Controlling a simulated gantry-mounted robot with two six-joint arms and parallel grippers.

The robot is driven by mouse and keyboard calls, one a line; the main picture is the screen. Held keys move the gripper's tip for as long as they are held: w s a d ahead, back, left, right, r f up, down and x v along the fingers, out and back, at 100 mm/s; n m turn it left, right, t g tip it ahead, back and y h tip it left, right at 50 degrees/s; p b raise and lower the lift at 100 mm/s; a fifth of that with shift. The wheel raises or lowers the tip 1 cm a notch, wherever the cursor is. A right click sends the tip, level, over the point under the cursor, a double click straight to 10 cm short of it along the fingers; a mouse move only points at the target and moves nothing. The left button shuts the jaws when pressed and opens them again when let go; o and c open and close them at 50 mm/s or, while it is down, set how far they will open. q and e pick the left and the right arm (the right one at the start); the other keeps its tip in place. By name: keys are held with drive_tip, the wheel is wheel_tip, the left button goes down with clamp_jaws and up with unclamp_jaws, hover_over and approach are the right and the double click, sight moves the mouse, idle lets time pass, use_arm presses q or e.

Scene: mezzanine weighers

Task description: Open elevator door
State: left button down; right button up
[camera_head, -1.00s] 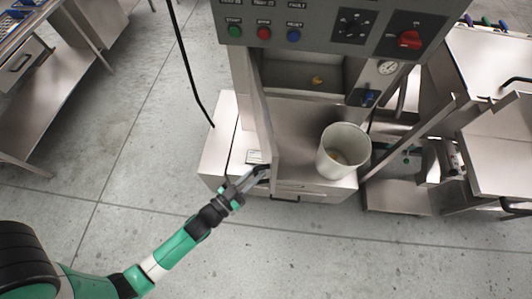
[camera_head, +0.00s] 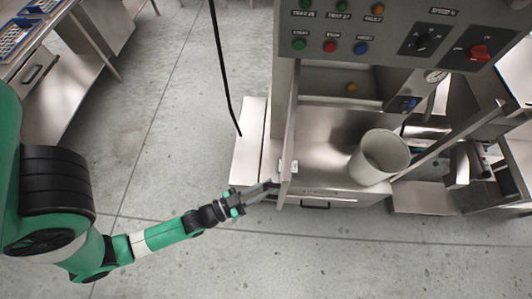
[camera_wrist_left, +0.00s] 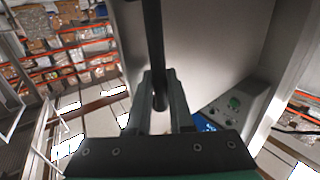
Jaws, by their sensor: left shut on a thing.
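The elevator door (camera_head: 290,130) is a narrow pale metal panel, seen almost edge-on, at the left side of the machine's opening. It stands swung out from the opening, so the inside shows. My left gripper (camera_head: 273,188) is at the door's lower outer end, to its left. In the left wrist view, the gripper (camera_wrist_left: 160,103) is shut around a dark upright bar handle (camera_wrist_left: 153,40), with the grey door face (camera_wrist_left: 205,55) behind it. The handle is too hidden to make out in the head view. My right gripper is not in view.
A control panel (camera_head: 385,32) with buttons and a red knob is above the opening. A whitish bin (camera_head: 380,157) stands on the metal base right of the door. A black cable (camera_head: 222,70) hangs at the left. The floor (camera_head: 165,120) left and in front is clear.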

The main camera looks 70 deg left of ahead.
use_arm(q)
drive_tip(key=shift+f, duration=0.15)
drive_tip(key=c, duration=0.8)
unclamp_jaws()
drive_tip(key=shift+w+a, duration=0.1)
drive_tip(key=s+d+b, duration=0.1)
drive_tip(key=s, duration=1)
drive_tip(key=shift+s, duration=0.3)
drive_tip(key=shift+d, duration=0.15)
